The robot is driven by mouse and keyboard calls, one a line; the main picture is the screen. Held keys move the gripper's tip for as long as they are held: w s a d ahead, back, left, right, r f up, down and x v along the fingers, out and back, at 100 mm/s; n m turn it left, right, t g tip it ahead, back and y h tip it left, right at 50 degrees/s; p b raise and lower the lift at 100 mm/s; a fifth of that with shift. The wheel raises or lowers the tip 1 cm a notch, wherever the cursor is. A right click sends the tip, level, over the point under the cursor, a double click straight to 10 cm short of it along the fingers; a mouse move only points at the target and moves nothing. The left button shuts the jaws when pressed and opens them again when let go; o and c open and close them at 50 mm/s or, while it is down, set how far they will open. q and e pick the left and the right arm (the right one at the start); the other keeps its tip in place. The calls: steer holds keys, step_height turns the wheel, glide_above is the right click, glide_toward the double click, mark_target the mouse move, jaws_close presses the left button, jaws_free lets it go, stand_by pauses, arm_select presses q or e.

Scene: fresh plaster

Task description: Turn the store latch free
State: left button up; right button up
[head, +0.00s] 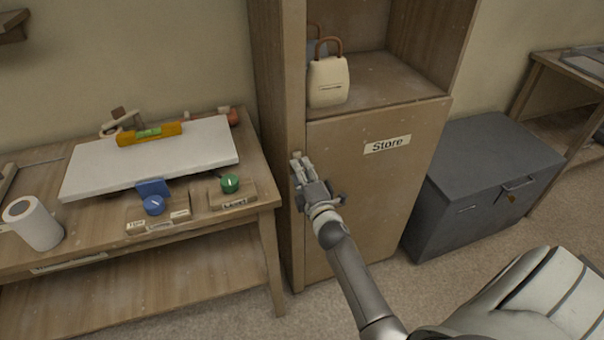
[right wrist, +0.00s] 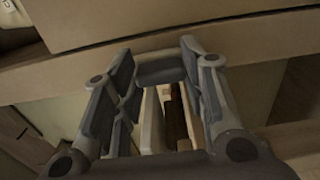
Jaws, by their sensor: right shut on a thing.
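The store cabinet door (head: 365,195) carries a "Store" label (head: 387,144) and looks closed. My right gripper (head: 301,168) is at the door's upper left edge, by the cabinet's left post. It is shut on the store latch (head: 296,154), of which only a small pale end shows above the fingers. The fingers hide the rest, so I cannot tell the latch's angle. In the right wrist view the two fingers (right wrist: 158,68) stand on either side of pale and brown strips, close to the wooden cabinet front. My left gripper is not in view.
An open shelf above the door holds a cream bag (head: 328,82). A grey chest (head: 490,165) stands right.

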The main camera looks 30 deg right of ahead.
steer(key=shift+f, duration=0.1)
steer(key=o, duration=1)
steer(key=shift+s, duration=0.15)
steer(key=v, duration=1.1)
steer(key=shift+s, duration=0.4)
